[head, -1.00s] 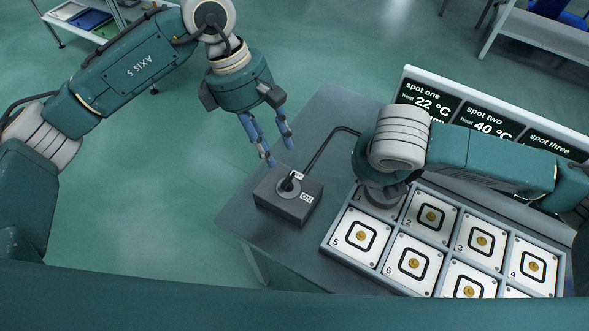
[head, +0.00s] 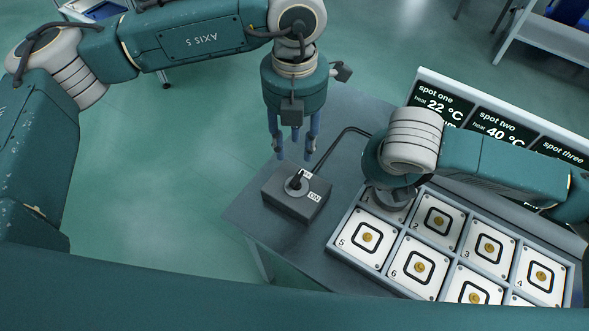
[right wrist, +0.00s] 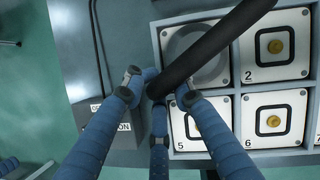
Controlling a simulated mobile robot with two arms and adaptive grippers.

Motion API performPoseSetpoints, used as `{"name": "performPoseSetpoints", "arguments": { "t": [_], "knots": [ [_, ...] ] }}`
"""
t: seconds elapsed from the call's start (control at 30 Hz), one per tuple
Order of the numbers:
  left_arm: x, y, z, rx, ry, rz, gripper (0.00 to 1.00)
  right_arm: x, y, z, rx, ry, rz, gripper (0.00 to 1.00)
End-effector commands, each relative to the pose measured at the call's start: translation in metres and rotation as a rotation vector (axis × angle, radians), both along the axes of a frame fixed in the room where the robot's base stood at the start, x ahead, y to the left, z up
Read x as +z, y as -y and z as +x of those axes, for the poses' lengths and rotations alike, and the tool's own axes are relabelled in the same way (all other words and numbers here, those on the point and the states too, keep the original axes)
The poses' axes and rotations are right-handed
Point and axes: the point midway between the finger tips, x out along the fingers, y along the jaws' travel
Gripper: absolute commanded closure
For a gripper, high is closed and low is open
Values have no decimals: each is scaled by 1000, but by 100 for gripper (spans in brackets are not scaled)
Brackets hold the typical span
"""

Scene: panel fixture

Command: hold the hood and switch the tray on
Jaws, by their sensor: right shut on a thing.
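The tray (head: 391,253) is a grey frame of numbered white tiles on the table. The hood shows as a dark bar (right wrist: 222,42) over a round grey disc at spot 1. My right gripper (right wrist: 158,90) has its blue fingers closed around the bar's near end; in the head view my right arm hides most of this. The switch box (head: 285,205) has a short black lever (head: 297,180) and an ON label on its near right side. My left gripper (head: 293,152) is open and empty, pointing down just above the lever, fingers apart.
A display panel (head: 455,108) with spot readings stands behind the tray. A black cable (head: 335,145) runs from the box across the table. The table around the box is otherwise bare. Shelves stand on the floor at the top corners.

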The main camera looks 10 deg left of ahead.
Motion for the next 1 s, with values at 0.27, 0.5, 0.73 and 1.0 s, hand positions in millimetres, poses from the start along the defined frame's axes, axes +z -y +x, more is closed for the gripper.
{"name": "performPoseSetpoints", "arguments": {
  "t": [0.27,0.5,0.73,1.0],
  "knots": [
    [-57,0,-1,-2,-4,0,65,-7,0,-6,-1,-22,1,100],
    [-94,0,0,-3,-2,-1,65,-7,0,-6,-1,-22,1,100],
    [-105,0,0,-3,0,-1,65,-7,0,-6,-1,-22,1,100],
    [-105,0,0,-3,0,-1,75,-7,0,-6,-1,-22,1,100]
  ]
}}
